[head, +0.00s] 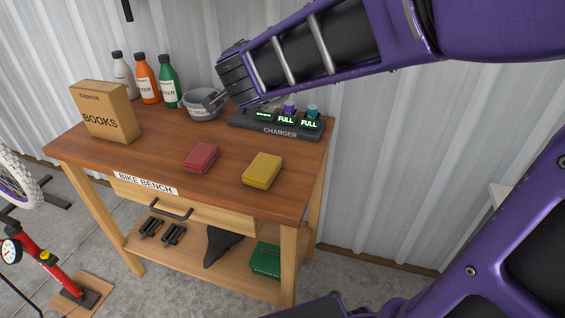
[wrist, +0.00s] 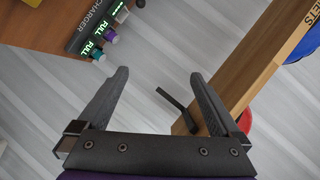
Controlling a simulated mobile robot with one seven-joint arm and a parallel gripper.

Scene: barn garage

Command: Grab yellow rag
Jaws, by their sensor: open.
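The yellow rag (head: 262,170) lies folded flat on the right front part of the wooden bench (head: 150,150) top. A red folded rag (head: 201,158) lies to its left. My gripper (head: 238,102) is over the back of the bench, between the grey bowl and the charger, away from the yellow rag. In the wrist view my gripper (wrist: 158,76) is open, with nothing between its fingers.
A charger (head: 280,124) with batteries stands behind the yellow rag. A grey bowl (head: 201,104), several bottles (head: 147,80) and a BOOKS box (head: 106,112) stand at the back and left. A drawer (head: 185,205) is under the top. Bare wood surrounds both rags.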

